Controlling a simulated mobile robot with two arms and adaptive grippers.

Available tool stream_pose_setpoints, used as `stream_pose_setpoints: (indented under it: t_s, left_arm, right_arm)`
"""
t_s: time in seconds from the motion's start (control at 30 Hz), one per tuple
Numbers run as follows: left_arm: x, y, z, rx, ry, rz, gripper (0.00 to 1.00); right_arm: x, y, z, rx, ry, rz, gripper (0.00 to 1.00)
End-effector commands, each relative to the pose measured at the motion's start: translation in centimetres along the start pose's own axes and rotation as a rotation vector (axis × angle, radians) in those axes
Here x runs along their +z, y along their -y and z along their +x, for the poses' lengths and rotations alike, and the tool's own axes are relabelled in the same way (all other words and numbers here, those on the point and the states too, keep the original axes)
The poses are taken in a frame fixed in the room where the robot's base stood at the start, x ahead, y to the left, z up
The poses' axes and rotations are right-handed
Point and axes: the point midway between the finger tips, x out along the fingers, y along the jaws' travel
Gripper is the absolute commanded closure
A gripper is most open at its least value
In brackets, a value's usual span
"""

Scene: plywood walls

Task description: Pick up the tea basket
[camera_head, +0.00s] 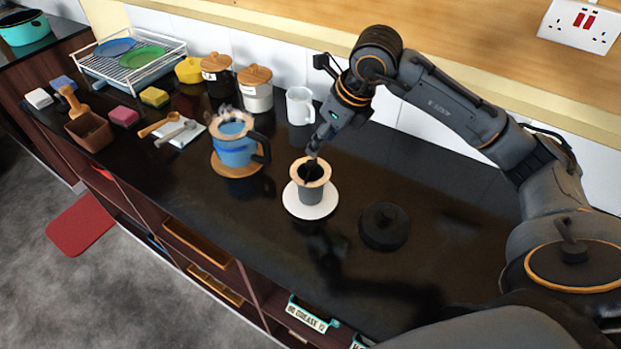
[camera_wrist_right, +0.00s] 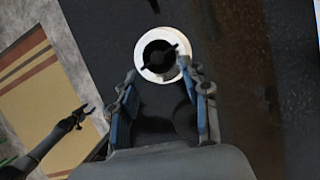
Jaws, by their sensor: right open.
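A grey cup with a tan rim (camera_head: 311,190) stands upright on a round white saucer (camera_head: 297,206). A dark piece inside the cup, apparently the tea basket (camera_head: 309,173), shows only at the top. In the right wrist view the basket (camera_wrist_right: 158,57) is a dark round shape with a black bar across it, ringed by white. My right gripper (camera_head: 316,150) is just above the cup's far rim. Its fingers (camera_wrist_right: 161,80) are apart, with nothing between them, and the cup is beyond them. My left gripper (camera_wrist_right: 83,113) shows small in the wrist view; its jaw state is unclear.
A black lid (camera_head: 385,226) lies right of the saucer. A blue kettle (camera_head: 236,142) on a wooden mat stands left, and a white mug (camera_head: 299,106) behind. Jars, sponges and a dish rack (camera_head: 130,62) fill the far left. The front right counter is mostly clear.

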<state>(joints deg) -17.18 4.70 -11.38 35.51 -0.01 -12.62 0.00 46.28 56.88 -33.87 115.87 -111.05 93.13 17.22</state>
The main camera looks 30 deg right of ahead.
Motion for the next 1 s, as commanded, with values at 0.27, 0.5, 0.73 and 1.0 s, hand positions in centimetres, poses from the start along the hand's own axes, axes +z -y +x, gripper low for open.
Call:
stream_pose_setpoints:
  t_s: [0.27, 0.5, 0.73, 1.0]
  left_arm:
    - [-0.1, 0.0, -1.3, 0.000, 0.000, 0.001, 0.52]
    - [-0.2, 0.0, -2.9, 0.001, 0.000, 0.001, 0.52]
    - [-0.3, -0.1, -2.9, 0.002, 0.000, 0.001, 0.52]
    - [-0.3, -0.3, -2.9, 0.004, -0.001, 0.001, 0.52]
  right_arm:
    - [-0.2, -0.3, 2.0, 0.003, -0.004, 0.000, 0.54]
    - [-0.4, -0.7, 5.4, 0.003, -0.001, 0.000, 0.54]
    - [-0.5, -0.6, 6.2, 0.000, 0.001, -0.001, 0.54]
    - [-0.5, -0.6, 6.2, 0.000, 0.001, -0.001, 0.93]
